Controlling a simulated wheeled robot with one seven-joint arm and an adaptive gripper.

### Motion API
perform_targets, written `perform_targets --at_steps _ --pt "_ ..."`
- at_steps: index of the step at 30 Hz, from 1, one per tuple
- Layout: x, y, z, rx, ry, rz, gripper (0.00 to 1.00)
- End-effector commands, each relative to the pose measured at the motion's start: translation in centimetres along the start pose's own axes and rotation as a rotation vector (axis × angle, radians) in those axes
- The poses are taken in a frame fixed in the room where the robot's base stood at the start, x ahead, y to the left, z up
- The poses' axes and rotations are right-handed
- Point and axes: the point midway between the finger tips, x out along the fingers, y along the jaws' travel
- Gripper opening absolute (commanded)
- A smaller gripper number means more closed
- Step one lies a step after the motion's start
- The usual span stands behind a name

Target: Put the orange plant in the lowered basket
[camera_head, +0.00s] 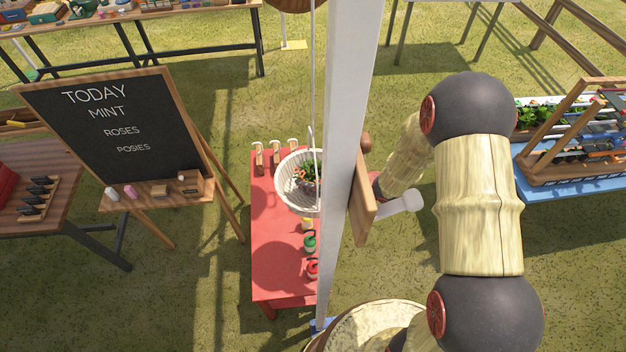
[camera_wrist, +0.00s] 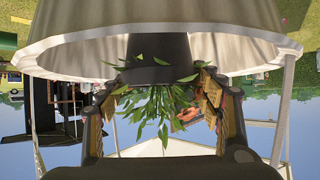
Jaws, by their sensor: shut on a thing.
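The white basket (camera_head: 287,194) hangs on a cord above the red table in the head view. The plant (camera_head: 308,178), with green leaves and small orange-pink blooms, shows within the basket's outline, partly hidden by the post. In the wrist view, which looks upside down, my gripper (camera_wrist: 160,87) is shut on the plant's dark pot (camera_wrist: 160,50). Green leaves (camera_wrist: 158,103) and an orange bloom (camera_wrist: 186,117) show between the fingers. The pale basket (camera_wrist: 75,48) surrounds the pot. Whether the pot touches the basket floor is hidden. The post hides my gripper in the head view.
A white post (camera_head: 343,120) with a wooden board (camera_head: 361,208) stands between the basket and my arm. The red table (camera_head: 275,265) below holds several small bottles. A chalkboard (camera_head: 115,125) stands left, and a blue table (camera_head: 570,190) right.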

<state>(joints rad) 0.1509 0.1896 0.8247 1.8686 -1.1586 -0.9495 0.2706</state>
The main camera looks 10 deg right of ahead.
Motion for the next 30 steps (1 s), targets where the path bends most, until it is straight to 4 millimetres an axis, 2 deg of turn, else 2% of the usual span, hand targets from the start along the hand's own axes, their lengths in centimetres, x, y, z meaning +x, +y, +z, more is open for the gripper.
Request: perform_targets --at_steps 3,6,17,18,27,30 --pt "0.8 0.0 1.7 0.004 -0.002 -0.001 0.3" --pt "1.2 0.0 2.4 0.002 0.0 0.0 0.3" --pt "1.5 0.1 2.8 0.0 0.001 0.0 0.3" --pt "1.5 0.1 2.9 0.001 0.0 0.0 0.66" --pt "1.4 0.1 2.8 0.001 0.0 0.0 0.83" --pt "1.4 0.1 2.8 0.001 0.0 0.0 0.84"
